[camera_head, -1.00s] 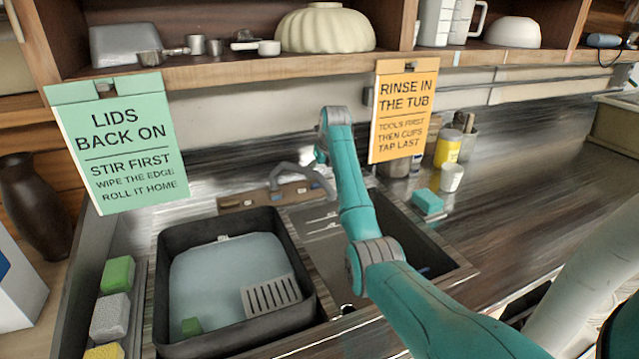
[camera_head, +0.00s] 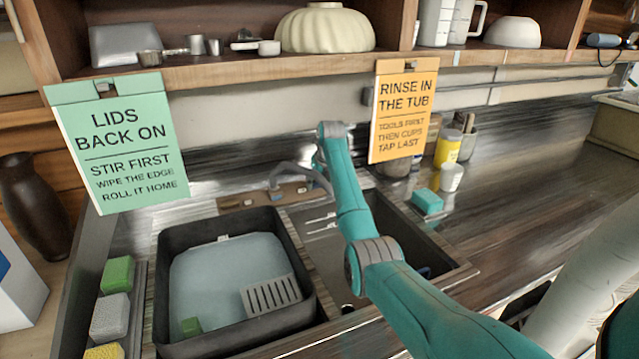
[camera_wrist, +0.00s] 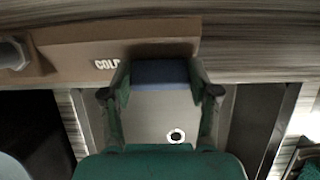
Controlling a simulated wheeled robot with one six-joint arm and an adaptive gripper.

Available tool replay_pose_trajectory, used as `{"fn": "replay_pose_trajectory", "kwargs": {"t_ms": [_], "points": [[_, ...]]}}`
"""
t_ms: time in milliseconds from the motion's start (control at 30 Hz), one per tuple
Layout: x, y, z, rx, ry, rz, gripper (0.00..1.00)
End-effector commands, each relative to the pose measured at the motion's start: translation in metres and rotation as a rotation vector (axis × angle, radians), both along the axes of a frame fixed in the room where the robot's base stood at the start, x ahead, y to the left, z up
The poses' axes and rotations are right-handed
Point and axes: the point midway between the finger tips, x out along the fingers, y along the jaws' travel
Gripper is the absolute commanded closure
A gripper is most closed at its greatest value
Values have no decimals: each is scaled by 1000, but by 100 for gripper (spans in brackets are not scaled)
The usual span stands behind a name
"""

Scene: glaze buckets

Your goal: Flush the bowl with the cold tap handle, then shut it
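The right sink bowl (camera_head: 320,245) is a grey basin beside the washing tub; its drain shows in the wrist view (camera_wrist: 176,136). A brown tap plate (camera_wrist: 110,45) marked COLD lies behind it. A blue block, seemingly the cold tap handle (camera_wrist: 160,73), sits just right of the lettering. My gripper (camera_wrist: 160,88) has one finger on each side of this block, close against it; whether the fingers press on it is unclear. In the head view my arm hides the gripper and handle. The curved grey spout (camera_head: 300,172) stands left of my arm; I see no clear water stream.
A black tub (camera_head: 165,290) holds pale water, a slotted tool (camera_head: 271,296) and a green piece. Sponges line the left edge. A teal sponge (camera_head: 427,201) and white cup (camera_head: 451,177) stand right of the sink.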

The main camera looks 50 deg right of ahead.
Motion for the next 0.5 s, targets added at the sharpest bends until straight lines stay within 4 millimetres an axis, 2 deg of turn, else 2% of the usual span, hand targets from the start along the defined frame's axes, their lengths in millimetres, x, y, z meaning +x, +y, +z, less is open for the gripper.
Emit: {"fn": "replay_pose_trajectory", "kwargs": {"t_ms": [267,500], "points": [[0,0,0,-12,9,21,74],[1,2,-1,-73,46,117,74]]}}
